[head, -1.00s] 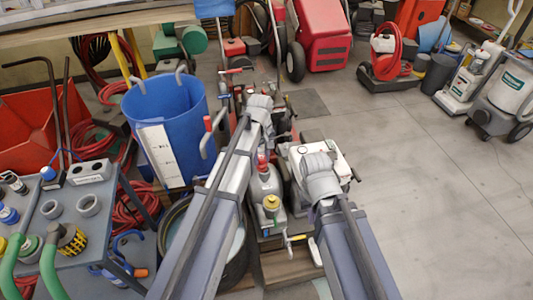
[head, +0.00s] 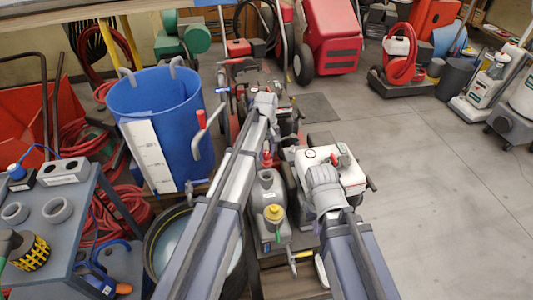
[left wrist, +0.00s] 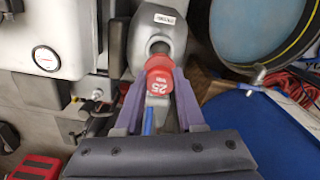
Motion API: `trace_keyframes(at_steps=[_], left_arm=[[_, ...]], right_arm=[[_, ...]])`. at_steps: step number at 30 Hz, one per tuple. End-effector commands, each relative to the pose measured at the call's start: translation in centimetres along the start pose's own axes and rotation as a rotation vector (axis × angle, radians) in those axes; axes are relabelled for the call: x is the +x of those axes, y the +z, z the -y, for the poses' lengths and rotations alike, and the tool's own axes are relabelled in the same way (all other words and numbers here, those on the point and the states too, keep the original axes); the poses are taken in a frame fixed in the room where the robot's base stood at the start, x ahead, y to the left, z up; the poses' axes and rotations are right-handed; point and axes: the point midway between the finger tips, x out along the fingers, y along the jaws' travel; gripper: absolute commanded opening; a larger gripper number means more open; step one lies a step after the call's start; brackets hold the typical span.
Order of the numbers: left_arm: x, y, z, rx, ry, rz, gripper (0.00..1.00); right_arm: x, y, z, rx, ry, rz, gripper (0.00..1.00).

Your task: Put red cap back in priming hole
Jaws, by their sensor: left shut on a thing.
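A red cap (left wrist: 158,72), marked 25, sits between the two purple fingers of my left gripper (left wrist: 160,88) in the left wrist view. The gripper is shut on it. The cap is at the dark neck of a grey pump body (left wrist: 155,28), overlapping the opening; I cannot tell whether it is seated or just in front. In the head view the grey pump body (head: 264,190) stands right of my left arm, with a red piece at its top and a yellow cap (head: 274,213) at its front. My left fingers are hidden there. My right arm ends near the white tank; its fingers do not show.
A white tank (head: 330,172) with a gauge stands right of the pump body. A blue bin (head: 160,120) and a round tub (head: 160,262) stand to the left. A grey cart (head: 75,225) is at the far left. The floor (head: 445,200) at right is clear.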

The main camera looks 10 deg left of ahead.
Motion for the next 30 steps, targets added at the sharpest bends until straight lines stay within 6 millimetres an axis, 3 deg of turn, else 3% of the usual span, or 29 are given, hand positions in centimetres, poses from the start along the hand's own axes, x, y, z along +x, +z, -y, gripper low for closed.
trace_keyframes(at_steps=[16, 30], left_arm=[[4.3, 0.0, 0.0, 0.0, 0.0, 0.0, 0.0], [3.9, 0.0, 0.0, 0.0, 0.0, 0.0, 0.0]], right_arm=[[4.3, -0.3, 0.4, 0.0, 0.0, 0.0, 0.0], [3.9, -0.2, 0.4, 0.0, 0.0, 0.0, 0.0]])
